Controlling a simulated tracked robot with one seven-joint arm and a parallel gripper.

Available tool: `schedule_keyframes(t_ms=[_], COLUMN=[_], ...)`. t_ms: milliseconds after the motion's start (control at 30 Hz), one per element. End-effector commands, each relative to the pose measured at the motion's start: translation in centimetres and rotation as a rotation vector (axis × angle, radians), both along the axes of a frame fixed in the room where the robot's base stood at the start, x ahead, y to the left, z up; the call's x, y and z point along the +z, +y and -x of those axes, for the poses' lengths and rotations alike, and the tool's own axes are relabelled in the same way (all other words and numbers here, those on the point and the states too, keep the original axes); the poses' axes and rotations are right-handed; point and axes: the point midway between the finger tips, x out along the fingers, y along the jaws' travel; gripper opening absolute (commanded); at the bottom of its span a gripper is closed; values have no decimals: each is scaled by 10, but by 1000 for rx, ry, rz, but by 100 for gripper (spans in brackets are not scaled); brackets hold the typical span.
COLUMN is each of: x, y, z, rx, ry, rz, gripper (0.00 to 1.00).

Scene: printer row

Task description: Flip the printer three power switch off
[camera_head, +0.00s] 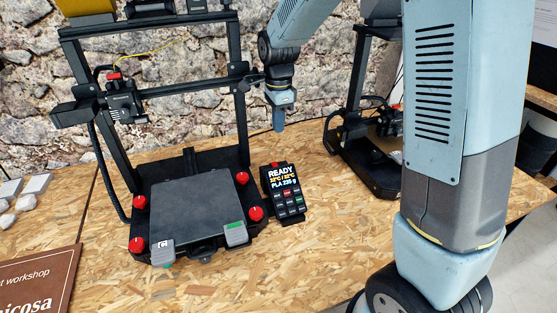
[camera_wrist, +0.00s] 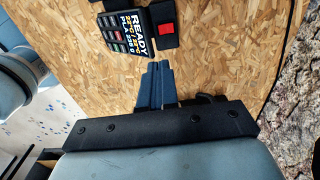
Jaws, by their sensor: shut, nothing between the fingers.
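A printer (camera_head: 190,205) with a black frame stands on the wooden table, and its display panel (camera_head: 284,190) reads READY. No number shows on this printer. A red power switch (camera_wrist: 166,29) in a black housing sits next to the display panel in the wrist view; a small red patch shows behind the panel in the head view. I cannot tell which way the switch is set. My gripper (camera_head: 278,129) is shut and empty, pointing down above and behind the panel. In the wrist view its fingertips (camera_wrist: 159,64) are apart from the switch, with bare wood seen between.
Another black printer (camera_head: 375,165) stands to the right, partly hidden by my arm. A stone wall (camera_head: 200,130) rises behind the table. A brown sign (camera_head: 40,280) is at the lower left. Bare table (camera_head: 310,240) lies in front of the panel.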

Motion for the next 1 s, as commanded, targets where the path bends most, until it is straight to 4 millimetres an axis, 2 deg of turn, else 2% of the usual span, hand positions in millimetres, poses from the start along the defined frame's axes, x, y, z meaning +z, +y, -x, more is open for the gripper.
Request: schedule_keyframes(t_ms=[100, 600, 800, 1000], x=[-23, -108, -128, -134], y=[0, -1, 0, 0], z=[1, 1, 1, 1], rx=[0, 0, 0, 0], ry=[5, 4, 2, 1], rz=[2, 1, 1, 0], gripper=[0, 0, 0, 0])
